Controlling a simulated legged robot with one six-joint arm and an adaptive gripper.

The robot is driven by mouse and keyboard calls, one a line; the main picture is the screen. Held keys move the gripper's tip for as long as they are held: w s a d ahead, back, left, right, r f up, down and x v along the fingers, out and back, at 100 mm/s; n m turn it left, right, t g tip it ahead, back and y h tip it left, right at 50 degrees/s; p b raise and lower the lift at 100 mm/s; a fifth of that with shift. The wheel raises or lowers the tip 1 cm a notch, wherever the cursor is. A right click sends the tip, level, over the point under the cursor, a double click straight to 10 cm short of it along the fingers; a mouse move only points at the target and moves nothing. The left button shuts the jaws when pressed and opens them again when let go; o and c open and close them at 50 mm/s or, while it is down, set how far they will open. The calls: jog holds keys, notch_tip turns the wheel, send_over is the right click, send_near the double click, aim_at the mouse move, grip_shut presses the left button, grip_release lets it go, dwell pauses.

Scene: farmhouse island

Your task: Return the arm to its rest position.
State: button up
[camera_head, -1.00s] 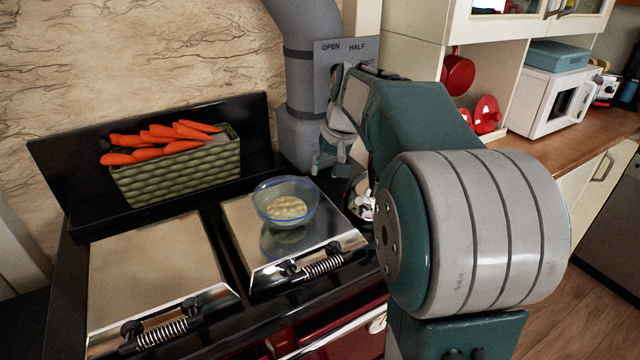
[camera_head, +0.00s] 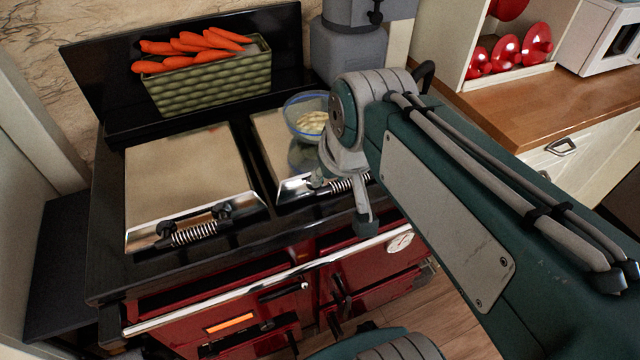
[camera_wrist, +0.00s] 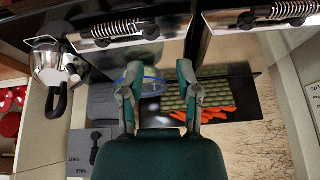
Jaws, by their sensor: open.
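My arm reaches from the right edge of the head view across the front of the range cooker. My gripper (camera_head: 340,205) is at its end, pointing down near the cooker's front edge and partly hidden by my own wrist. In the wrist view, which is upside down, my gripper (camera_wrist: 158,72) shows two green-grey fingers spread apart with nothing held between them. A glass bowl with a blue rim (camera_head: 298,112) stands on the right hotplate lid, partly hidden behind my arm; pale pieces lie in it.
A green textured planter (camera_head: 210,85) of carrots (camera_head: 195,47) stands at the back of the cooker (camera_head: 190,268). A metal kettle (camera_wrist: 58,66) shows in the wrist view. A wooden counter (camera_head: 545,105) with red pans and a white microwave (camera_head: 618,42) lies to the right.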

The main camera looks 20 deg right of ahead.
jog(key=shift+n, duration=0.5)
jog(key=s+f, duration=0.1)
jog(key=s, duration=0.1)
jog(key=s+a+f, duration=0.1)
jog(key=s+f, duration=0.1)
jog(key=shift+s+a+f, duration=0.1)
jog(key=shift+s+a, duration=0.1)
jog(key=shift+s, duration=0.05)
